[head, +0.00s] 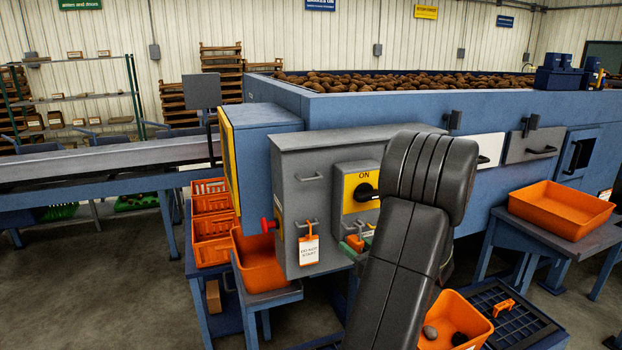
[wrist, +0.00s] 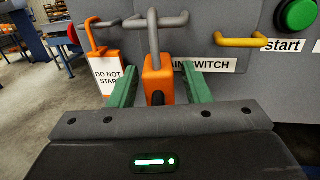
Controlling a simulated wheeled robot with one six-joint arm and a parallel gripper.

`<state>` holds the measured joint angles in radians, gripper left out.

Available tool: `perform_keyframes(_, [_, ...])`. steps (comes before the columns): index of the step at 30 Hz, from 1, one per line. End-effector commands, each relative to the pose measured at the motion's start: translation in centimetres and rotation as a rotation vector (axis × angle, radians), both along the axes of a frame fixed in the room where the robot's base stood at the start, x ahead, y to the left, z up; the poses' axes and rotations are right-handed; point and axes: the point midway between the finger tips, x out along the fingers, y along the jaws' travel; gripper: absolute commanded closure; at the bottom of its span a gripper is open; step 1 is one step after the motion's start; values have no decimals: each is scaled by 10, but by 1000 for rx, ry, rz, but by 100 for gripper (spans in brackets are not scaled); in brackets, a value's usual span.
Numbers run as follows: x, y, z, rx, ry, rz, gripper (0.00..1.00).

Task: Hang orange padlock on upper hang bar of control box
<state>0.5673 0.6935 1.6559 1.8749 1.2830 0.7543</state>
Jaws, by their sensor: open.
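The orange padlock (wrist: 158,82) is upright in the middle of the wrist view, its grey shackle around a grey lower bar (wrist: 176,20). My gripper (wrist: 155,80) is open, with one green finger on each side of the padlock body; whether they touch it I cannot tell. In the head view the padlock (head: 354,243) shows small on the front of the grey control box (head: 300,150), left of my arm. My gripper is mostly hidden there behind my arm. The upper hang bar (head: 309,178) is on the box's upper left front and looks empty.
A "DO NOT START" tag (head: 309,250) hangs on a bar left of the padlock. A yellow switch panel (head: 361,192) with a black knob sits above the padlock. In the wrist view, a yellow handle (wrist: 242,41) and green button (wrist: 297,14) are at right.

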Motion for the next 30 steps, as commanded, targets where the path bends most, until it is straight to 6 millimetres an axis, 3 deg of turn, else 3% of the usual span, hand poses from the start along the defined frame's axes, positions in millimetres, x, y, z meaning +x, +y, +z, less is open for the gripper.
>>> perform_keyframes(5, [0, 0, 0, 0, 0, 0, 56])
perform_keyframes(12, [0, 0, 0, 0, 0, 0, 97])
perform_keyframes(30, [0, 0, 19, -1, -3, 1, 97])
